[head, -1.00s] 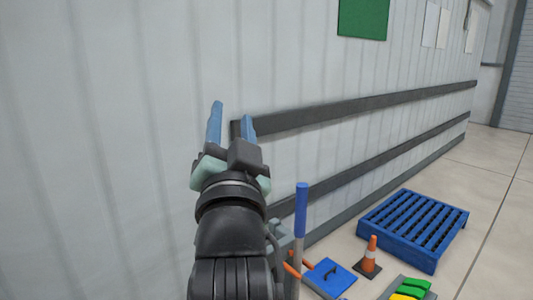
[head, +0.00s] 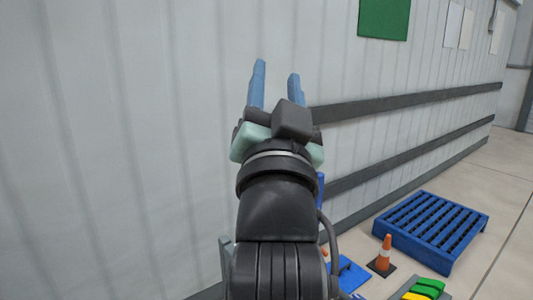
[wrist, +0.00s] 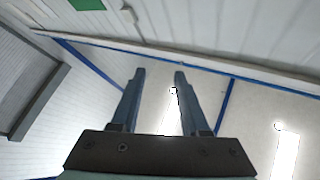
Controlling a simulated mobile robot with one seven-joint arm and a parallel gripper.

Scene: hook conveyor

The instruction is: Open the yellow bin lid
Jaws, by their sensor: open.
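No yellow bin or yellow lid can be made out in either view. My gripper (head: 277,69) is raised in front of the pale corrugated wall in the head view, its two blue fingers apart and pointing up. It also shows in the wrist view (wrist: 159,74), with nothing between the fingers.
A blue pallet (head: 432,230) lies on the floor at right. An orange cone (head: 384,256) stands near it. A blue flat piece (head: 350,277) and a tray with green and yellow items (head: 425,290) are at the bottom. Dark rails (head: 400,103) run along the wall.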

